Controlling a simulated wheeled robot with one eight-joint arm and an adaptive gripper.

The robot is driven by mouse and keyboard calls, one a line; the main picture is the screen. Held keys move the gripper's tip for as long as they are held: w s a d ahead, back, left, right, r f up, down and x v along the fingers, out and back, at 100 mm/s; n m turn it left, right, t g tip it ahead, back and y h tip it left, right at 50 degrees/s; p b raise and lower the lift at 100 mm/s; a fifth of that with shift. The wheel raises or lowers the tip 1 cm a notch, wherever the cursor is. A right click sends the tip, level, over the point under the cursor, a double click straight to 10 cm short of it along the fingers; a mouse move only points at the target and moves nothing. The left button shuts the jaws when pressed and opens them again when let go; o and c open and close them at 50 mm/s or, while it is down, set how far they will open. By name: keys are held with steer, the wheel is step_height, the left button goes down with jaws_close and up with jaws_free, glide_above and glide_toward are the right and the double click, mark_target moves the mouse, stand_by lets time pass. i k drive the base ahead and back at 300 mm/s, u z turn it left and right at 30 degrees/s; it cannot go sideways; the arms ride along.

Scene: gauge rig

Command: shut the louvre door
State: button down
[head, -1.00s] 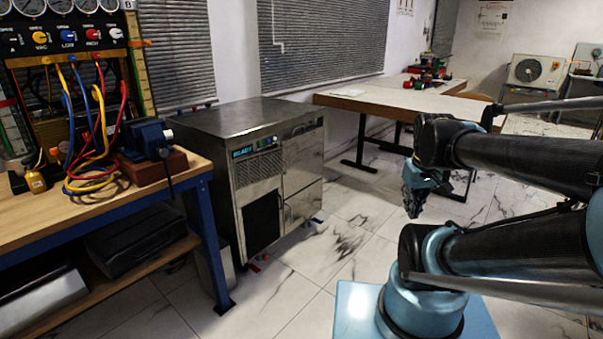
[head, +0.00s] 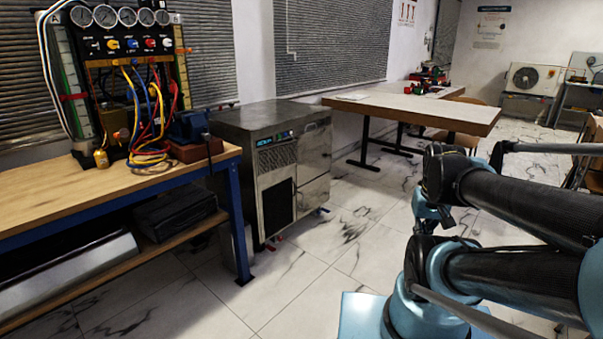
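A steel cabinet (head: 313,165) stands on the floor left of centre in the head view. A louvred panel (head: 277,158) is on the upper left of its front, with a dark rectangle (head: 278,205) below it. I cannot tell whether the louvred part is a door, or whether it is ajar. My gripper (head: 447,216) is at the wrist end of my arm, right of the cabinet and apart from it. It is mostly hidden by my arm, and its fingers cannot be made out.
A wooden workbench (head: 60,205) with a gauge panel (head: 130,42) and coloured hoses stands left, close beside the cabinet. A long table (head: 420,110) is behind to the right. Marble-patterned floor (head: 310,265) is clear in front of the cabinet.

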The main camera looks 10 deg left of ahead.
mark_target(269, 160)
steer(key=z, duration=0.1)
steer(key=k, duration=0.25)
steer(key=u, duration=0.55)
steer(key=i, duration=1.7)
steer(key=z, duration=0.2)
